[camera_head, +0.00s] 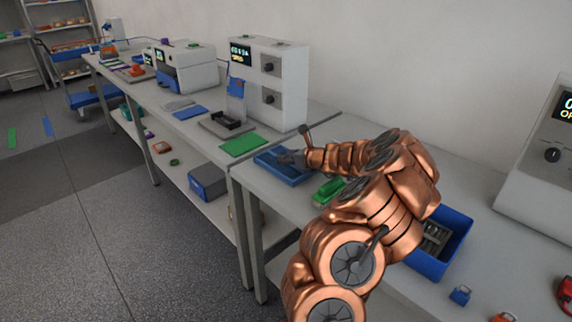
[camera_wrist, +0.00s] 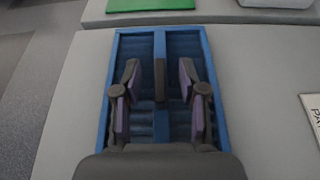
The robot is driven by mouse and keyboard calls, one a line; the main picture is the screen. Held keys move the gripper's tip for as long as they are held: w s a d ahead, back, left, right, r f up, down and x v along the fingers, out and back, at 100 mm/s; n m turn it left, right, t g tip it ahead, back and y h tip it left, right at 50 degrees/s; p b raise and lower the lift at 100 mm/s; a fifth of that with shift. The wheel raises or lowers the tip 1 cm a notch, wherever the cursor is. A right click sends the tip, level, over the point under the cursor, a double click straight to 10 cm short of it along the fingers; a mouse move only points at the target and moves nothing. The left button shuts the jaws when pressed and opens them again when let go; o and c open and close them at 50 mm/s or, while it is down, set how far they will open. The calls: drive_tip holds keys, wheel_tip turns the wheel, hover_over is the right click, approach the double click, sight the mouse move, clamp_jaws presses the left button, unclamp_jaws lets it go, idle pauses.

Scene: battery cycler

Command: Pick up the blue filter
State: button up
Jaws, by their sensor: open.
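The blue filter (camera_wrist: 140,47) is a flat rectangular blue frame with ribbed panels on either side of a central bar. It lies on the grey bench and also shows in the head view (camera_head: 272,168), partly covered by my gripper. A dark upright handle (camera_wrist: 160,92) stands on its central bar. My gripper (camera_wrist: 160,76) is open over the filter, with one finger on each side of the handle and a visible gap on both sides. It also shows in the head view (camera_head: 288,158). The filter's near end is hidden by my gripper.
A green board (camera_head: 243,145) lies just beyond the filter. A green item (camera_head: 328,190) lies to its right, partly behind my arm. A blue bin (camera_head: 459,240) stands on the bench at the right. A white instrument (camera_head: 290,85) stands behind.

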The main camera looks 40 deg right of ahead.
clamp_jaws()
idle(0.5)
